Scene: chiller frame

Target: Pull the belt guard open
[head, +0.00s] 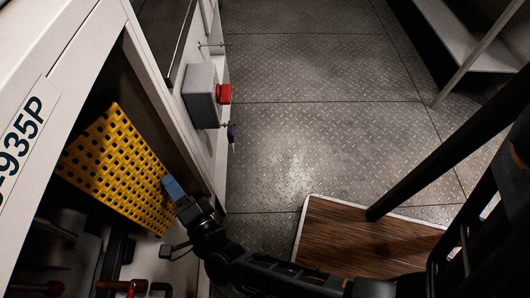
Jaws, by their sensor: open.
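The belt guard (115,165) is a yellow panel with rows of dark holes, set inside the open white frame at the left. It stands at a slant. A blue piece (173,188) sits by its right edge, next to the end of my arm. My gripper (174,212) is open at that right edge, close to the blue piece. Whether the fingers touch the guard or the blue piece cannot be told. My dark arm reaches in from the lower right.
Pipes with red parts (125,287) lie at the lower left.

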